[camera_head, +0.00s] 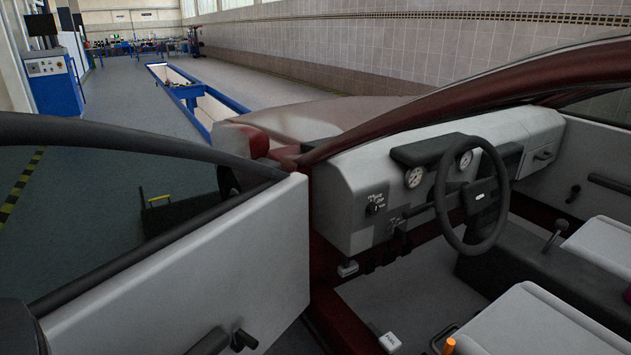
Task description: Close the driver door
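The driver door (245,260) stands open on the left, its grey inner panel facing me. Its front edge meets the dark red car body (325,240) beside the dashboard. The black window frame (95,133) runs along the upper left, and the floor shows through the window. A black inner handle (243,340) is on the lower part of the panel, cut by the bottom edge of the picture. Neither of my grippers can be made out. A dark rounded shape is at the bottom left corner; I cannot tell what it is.
The steering wheel (472,192), dashboard (345,205) and light grey seat (543,325) fill the right side. An orange-topped part (449,346) stands by the seat. Beyond the door are a blue-framed pit (195,95), a blue console cabinet (53,83) and open floor.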

